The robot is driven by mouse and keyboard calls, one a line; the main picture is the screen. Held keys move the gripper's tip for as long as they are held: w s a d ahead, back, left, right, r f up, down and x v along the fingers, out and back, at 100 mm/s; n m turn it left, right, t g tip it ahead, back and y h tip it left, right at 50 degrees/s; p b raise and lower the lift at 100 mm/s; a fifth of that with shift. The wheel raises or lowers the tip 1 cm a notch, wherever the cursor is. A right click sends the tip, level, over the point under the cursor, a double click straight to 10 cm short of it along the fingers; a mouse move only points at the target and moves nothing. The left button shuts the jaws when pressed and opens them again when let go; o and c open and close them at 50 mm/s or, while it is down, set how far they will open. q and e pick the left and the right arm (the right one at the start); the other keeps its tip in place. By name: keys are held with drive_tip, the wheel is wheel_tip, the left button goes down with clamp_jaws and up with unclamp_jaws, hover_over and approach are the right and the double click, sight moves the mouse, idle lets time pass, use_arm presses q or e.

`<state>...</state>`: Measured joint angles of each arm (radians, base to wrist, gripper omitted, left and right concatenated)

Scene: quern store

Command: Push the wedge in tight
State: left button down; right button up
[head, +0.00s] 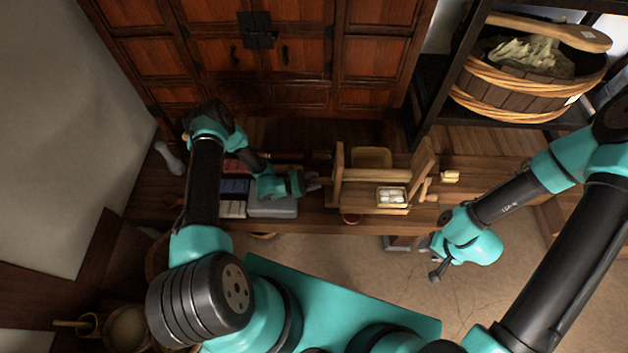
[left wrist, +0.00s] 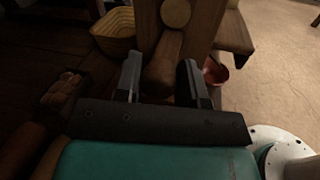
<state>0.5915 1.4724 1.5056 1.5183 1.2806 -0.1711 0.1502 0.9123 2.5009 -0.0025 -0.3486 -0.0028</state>
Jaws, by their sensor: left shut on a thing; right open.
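A wooden frame with two upright posts (head: 338,172) stands on the bench, just right of my left gripper (head: 316,181). In the left wrist view my left gripper's fingers (left wrist: 160,82) close around a light-brown wooden piece (left wrist: 162,68), which lies against the post (left wrist: 205,28). It looks like the wedge, but its shape and how deep it sits are hidden. A round wooden end (left wrist: 175,12) shows on the post beyond it. My right gripper (head: 437,270) is open and empty, low at the right, in front of the bench and apart from the frame.
A small box with white things (head: 392,197) sits by the frame. A yellow basket (left wrist: 115,32) and a red bowl (left wrist: 215,70) are near the post. A grey case (head: 272,208) lies left of the frame. Bare floor is open in front of the bench.

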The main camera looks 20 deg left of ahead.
sight(323, 179)
use_arm(q)
drive_tip(key=shift+x, duration=1.6)
drive_tip(key=shift+s+d+r, duration=0.1)
drive_tip(key=shift+s, duration=0.05)
drive_tip(key=c, duration=0.8)
unclamp_jaws()
drive_tip(key=shift+d, duration=0.15)
drive_tip(key=shift+o, duration=0.2)
drive_tip(key=shift+s, duration=0.1)
drive_tip(key=v, duration=1.7)
drive_tip(key=shift+a, duration=0.2)
